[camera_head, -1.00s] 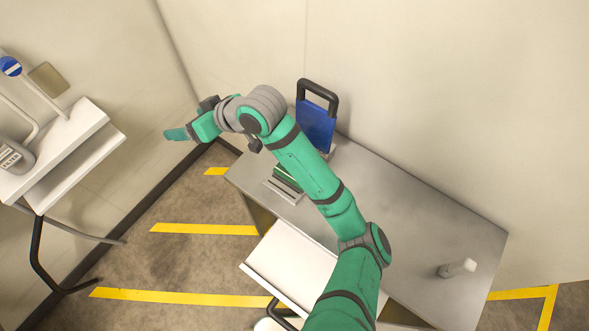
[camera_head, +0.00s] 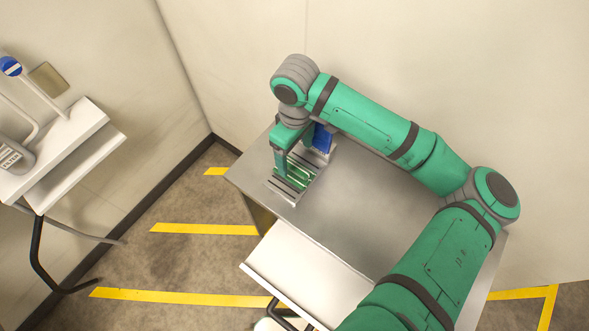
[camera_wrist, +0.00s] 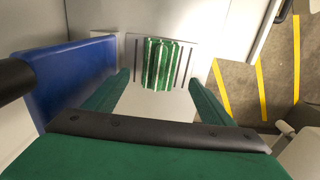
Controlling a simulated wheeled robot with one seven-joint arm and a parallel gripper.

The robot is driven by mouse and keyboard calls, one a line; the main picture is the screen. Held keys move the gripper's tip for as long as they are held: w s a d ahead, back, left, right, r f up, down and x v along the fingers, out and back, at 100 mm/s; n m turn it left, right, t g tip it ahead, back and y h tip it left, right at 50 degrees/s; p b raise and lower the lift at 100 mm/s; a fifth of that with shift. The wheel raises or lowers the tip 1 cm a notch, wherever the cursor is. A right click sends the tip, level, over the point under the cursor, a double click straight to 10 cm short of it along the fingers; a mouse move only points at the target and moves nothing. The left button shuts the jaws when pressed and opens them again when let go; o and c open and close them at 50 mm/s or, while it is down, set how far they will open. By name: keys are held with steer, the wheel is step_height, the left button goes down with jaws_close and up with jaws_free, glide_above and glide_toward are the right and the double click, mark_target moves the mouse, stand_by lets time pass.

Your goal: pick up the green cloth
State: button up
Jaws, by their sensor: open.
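The green cloth (camera_wrist: 160,60), striped green and white, lies on a light slotted plate (camera_wrist: 132,48) ahead of my fingers in the wrist view. In the head view the cloth (camera_head: 300,176) shows partly behind my gripper, at the left end of the grey table (camera_head: 355,210). My gripper (camera_wrist: 160,80) is open, with one finger on each side of the view and the cloth between and beyond the tips. In the head view my gripper (camera_head: 288,168) points down over the plate; I cannot tell its exact height.
A blue upright panel (camera_wrist: 75,75) with a black handle stands close on the left in the wrist view; the panel (camera_head: 322,138) is mostly hidden by my arm in the head view. A white shelf (camera_head: 300,270) sits in front of the table. Walls stand close behind.

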mark_target(297, 167)
step_height(297, 167, down, 3)
steer(key=shift+f, duration=0.1)
steer(key=shift+d+f, duration=0.2)
steer(key=shift+f, duration=2.45)
steer(key=c, duration=1.2)
steer(key=shift+c, duration=0.2)
steer(key=shift+r, duration=0.15)
steer(key=shift+r, duration=0.2)
steer(key=r, duration=0.3)
steer(key=shift+s+r, duration=0.15)
steer(key=shift+s, duration=0.25)
steer(key=s+d+r, duration=0.1)
steer(key=s+r, duration=0.8)
steer(key=s, duration=0.4)
steer(key=shift+s, duration=0.2)
